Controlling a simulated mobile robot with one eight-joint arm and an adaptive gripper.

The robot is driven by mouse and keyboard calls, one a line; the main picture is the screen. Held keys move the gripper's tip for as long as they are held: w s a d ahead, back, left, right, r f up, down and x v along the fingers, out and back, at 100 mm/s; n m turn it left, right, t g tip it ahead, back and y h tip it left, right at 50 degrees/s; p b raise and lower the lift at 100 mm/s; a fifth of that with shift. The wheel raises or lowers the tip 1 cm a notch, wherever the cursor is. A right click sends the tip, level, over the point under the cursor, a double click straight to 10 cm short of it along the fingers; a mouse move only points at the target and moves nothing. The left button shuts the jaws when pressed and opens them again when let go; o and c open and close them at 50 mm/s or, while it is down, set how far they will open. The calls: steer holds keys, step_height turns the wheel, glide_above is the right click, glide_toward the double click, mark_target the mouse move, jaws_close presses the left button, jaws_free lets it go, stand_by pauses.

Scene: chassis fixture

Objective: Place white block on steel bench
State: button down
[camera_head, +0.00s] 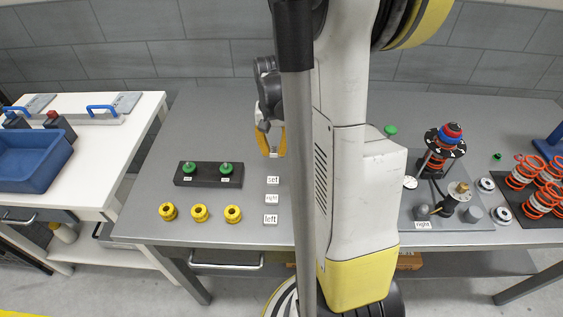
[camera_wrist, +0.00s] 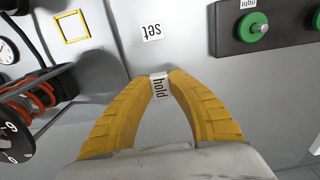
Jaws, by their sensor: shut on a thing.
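My gripper (camera_head: 270,143) is over the grey steel bench (camera_head: 220,125), left of my arm, with its yellow fingers pointing down. In the wrist view my gripper (camera_wrist: 159,78) is shut on a small white block (camera_wrist: 159,86) labelled "hold", held between the fingertips. In the head view the block is mostly hidden by the fingers. Whether it touches the bench or hangs just above it, I cannot tell. A white block labelled "set" (camera_head: 273,180) lies just in front of the gripper; it also shows in the wrist view (camera_wrist: 152,32).
White blocks labelled "right" (camera_head: 271,199) and "left" (camera_head: 270,219) lie nearer the front edge. A black holder (camera_head: 208,181) with green knobs and several yellow parts (camera_head: 200,213) sit to the left. A spring assembly (camera_head: 445,145) stands right of my arm. The bench behind the holder is clear.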

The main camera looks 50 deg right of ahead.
mark_target(274, 166)
steer(key=shift+f+b, duration=0.85)
steer(key=shift+f, duration=1.7)
steer(key=shift+f, duration=0.15)
steer(key=c, duration=1.3)
jaws_free()
steer(key=shift+c, duration=0.2)
